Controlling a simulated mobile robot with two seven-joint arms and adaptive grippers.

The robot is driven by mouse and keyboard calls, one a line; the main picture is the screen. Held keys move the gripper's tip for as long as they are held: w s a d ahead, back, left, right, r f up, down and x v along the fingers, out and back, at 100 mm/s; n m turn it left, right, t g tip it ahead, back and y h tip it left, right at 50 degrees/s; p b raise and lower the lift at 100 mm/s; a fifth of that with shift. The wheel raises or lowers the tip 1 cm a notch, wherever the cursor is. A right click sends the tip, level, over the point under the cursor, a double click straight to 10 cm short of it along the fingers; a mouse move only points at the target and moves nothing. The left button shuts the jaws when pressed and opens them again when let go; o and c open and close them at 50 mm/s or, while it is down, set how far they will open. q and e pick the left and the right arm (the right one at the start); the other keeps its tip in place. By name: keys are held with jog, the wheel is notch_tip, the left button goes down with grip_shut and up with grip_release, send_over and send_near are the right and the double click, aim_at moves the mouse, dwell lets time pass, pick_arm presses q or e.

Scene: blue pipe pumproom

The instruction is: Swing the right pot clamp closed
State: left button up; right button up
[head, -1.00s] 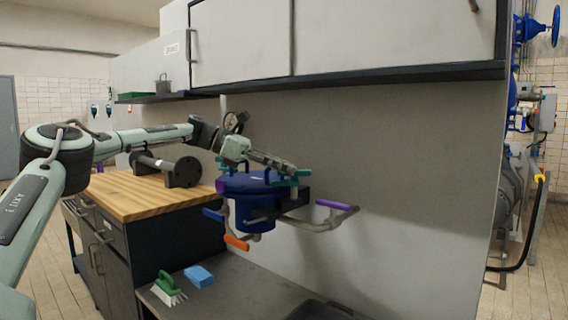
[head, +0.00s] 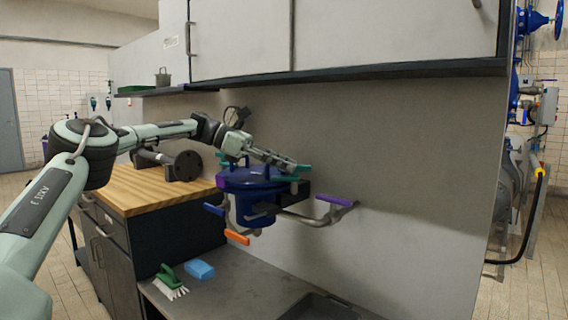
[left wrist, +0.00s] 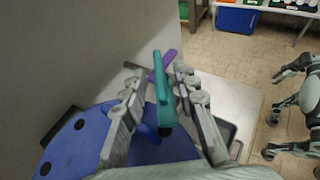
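The blue pot (head: 249,203) with a flat blue lid hangs from a bracket on the wall in the head view. Teal clamp pieces show around its rim, one at the right (head: 290,179). My left gripper (head: 292,164) is above the right side of the lid. In the left wrist view, its two fingers (left wrist: 158,95) stand apart on both sides of a teal clamp handle (left wrist: 163,78). Whether they touch the handle is unclear. The blue lid (left wrist: 77,143) lies below.
A purple lever (head: 335,201) sticks out right of the pot, an orange one (head: 236,237) below. A green brush (head: 170,279) and blue sponge (head: 200,270) lie on the grey bench. A wooden-topped cabinet (head: 148,193) stands left. Wall cupboards (head: 390,35) hang above.

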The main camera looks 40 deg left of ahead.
pick_arm(q)
jog(key=shift+r, duration=0.1)
jog(key=shift+s+a+r, duration=0.1)
jog(key=shift+s+a, duration=0.05)
jog(key=shift+a, duration=0.15)
jog(key=v, duration=0.6)
jog(key=shift+s+a+r, duration=0.1)
jog(key=shift+s+a, duration=0.1)
jog(key=shift+a, duration=0.05)
